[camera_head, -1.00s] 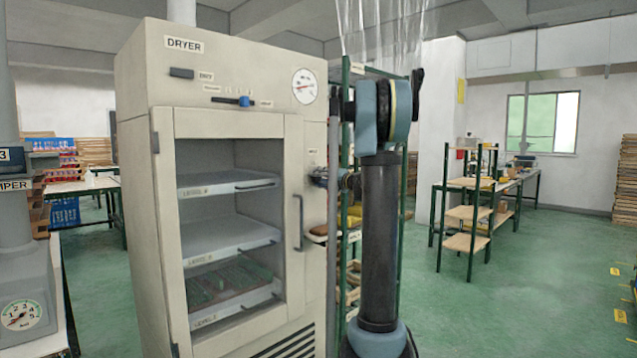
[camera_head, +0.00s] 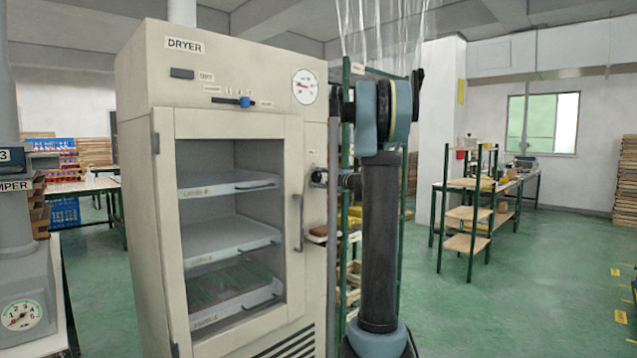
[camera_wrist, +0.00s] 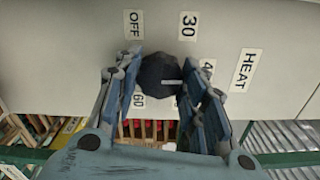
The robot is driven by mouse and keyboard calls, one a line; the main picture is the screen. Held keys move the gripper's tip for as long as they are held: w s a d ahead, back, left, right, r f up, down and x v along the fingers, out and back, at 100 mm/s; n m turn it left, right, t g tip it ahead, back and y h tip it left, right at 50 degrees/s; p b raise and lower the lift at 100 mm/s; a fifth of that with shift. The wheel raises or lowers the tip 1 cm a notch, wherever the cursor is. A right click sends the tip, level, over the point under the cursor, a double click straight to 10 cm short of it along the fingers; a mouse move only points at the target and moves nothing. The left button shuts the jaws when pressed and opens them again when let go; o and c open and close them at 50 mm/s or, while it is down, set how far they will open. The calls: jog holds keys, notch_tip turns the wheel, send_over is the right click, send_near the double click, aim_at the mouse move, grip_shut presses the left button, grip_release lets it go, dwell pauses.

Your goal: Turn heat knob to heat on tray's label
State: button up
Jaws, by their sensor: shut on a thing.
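The heat knob (camera_wrist: 160,77) is dark and faceted, on a pale panel in the wrist view. A light pointer mark on its face points right, toward a partly hidden label starting with 4 (camera_wrist: 207,67). The other labels are OFF (camera_wrist: 133,25), 30 (camera_wrist: 187,26), 60 (camera_wrist: 138,100) and HEAT (camera_wrist: 244,70). My gripper (camera_wrist: 160,88) is shut on the knob, one finger on each side. In the head view my gripper (camera_head: 321,177) meets the dryer's right side. A tray (camera_head: 236,307) with green items sits low in the dryer; the writing on its label is too small to read.
The dryer (camera_head: 225,128) has a round gauge (camera_head: 305,87) and a blue slider (camera_head: 245,102) on its front. Green-framed shelving (camera_head: 346,110) stands close behind my arm. Open green floor (camera_head: 540,290) lies to the right.

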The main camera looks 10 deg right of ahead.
jog(key=shift+d+f+m, duration=0.1)
jog(key=shift+m, duration=0.2)
dwell(0.4)
jog(key=o, duration=1)
jog(key=shift+w, duration=0.1)
jog(key=shift+o, duration=0.3)
jog(key=v, duration=1.2)
